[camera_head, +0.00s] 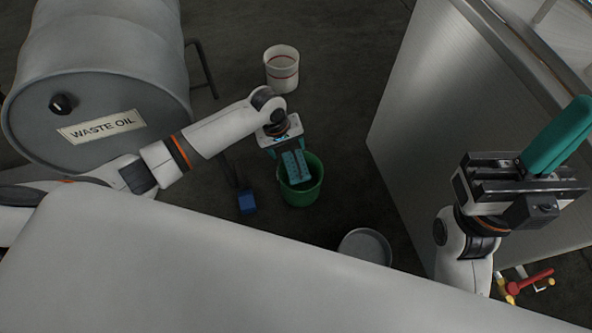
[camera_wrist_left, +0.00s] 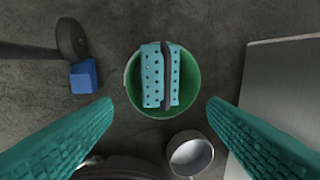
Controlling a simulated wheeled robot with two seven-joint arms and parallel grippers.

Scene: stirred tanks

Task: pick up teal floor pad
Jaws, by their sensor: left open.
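The teal floor pad (camera_wrist_left: 152,76) is a perforated block with a dark strip along its middle. It sits inside a green bucket (camera_wrist_left: 187,90) on the floor. In the head view the pad (camera_head: 296,168) shows in the bucket (camera_head: 302,193), partly hidden by my left gripper. My left gripper (camera_head: 284,148) points down over the bucket, open, with its teal fingers spread wide to either side of the pad in the wrist view and nothing between them. My right gripper (camera_head: 556,140) is raised at the right, away from the bucket; its finger gap is not clear.
A waste oil drum (camera_head: 100,105) lies at left. A white bucket with a red stripe (camera_head: 282,72) stands behind the green one. A blue block (camera_head: 247,203) is left of it, and a grey round container (camera_head: 366,246) is nearer right. A large metal tank (camera_head: 440,110) stands at right.

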